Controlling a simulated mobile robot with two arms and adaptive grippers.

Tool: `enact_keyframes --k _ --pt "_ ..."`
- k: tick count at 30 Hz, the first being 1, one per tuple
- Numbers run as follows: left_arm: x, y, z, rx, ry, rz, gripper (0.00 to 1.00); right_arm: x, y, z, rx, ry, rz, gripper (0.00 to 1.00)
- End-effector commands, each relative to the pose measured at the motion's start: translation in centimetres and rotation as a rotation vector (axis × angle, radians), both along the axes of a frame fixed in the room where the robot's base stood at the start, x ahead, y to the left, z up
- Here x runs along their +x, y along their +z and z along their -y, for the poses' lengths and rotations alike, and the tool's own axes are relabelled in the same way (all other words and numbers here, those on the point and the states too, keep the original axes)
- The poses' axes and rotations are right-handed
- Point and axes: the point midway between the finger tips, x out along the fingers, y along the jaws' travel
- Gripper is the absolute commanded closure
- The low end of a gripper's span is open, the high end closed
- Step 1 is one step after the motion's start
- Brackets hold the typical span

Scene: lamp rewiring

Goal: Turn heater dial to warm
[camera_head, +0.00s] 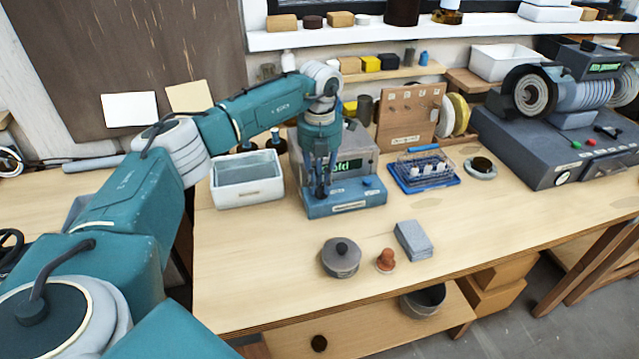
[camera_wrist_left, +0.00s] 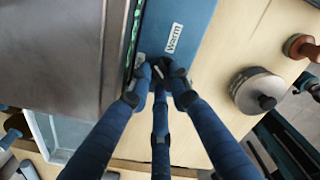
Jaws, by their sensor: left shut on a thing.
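The heater is a grey metal box (camera_head: 355,148) with a blue front ledge (camera_head: 372,197) and a green display, partly hidden by my arm; only its last letters, like "old", show. My left gripper (camera_head: 322,192) points down at the left part of the ledge. In the left wrist view its fingers (camera_wrist_left: 166,72) are shut on a small dark dial (camera_wrist_left: 170,66), mostly hidden between the fingertips. A white label reading "warm" (camera_wrist_left: 173,38) lies on the blue ledge just beyond the fingertips. The dial's pointer direction cannot be made out. My right gripper is not in view.
A white bin (camera_head: 247,192) stands left of the heater. A blue wire rack (camera_head: 425,172) stands to the right, with a grinder-like machine (camera_head: 560,130) beyond. A round grey lidded tin (camera_head: 341,260), a brown knob-shaped piece (camera_head: 386,262) and grey pads (camera_head: 413,240) sit in front.

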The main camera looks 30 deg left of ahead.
Motion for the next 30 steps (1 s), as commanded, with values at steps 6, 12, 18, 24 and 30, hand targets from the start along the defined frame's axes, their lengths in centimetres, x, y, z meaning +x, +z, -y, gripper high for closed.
enact_keyframes --k 6,12,18,24,30 --pt "0.21 0.17 -0.04 0.000 -0.205 0.004 1.00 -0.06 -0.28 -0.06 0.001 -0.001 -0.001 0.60" --pt "0.31 0.19 -0.03 0.000 -0.394 0.004 1.00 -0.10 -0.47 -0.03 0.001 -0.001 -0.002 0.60" --pt "0.41 0.24 0.00 0.000 -0.566 0.005 1.00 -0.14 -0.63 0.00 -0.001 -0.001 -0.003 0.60" --pt "0.50 0.27 0.02 0.000 -0.700 0.007 1.00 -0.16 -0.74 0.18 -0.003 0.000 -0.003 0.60" --pt "0.55 0.29 0.03 0.001 -0.787 0.007 1.00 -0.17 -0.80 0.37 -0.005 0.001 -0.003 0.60"
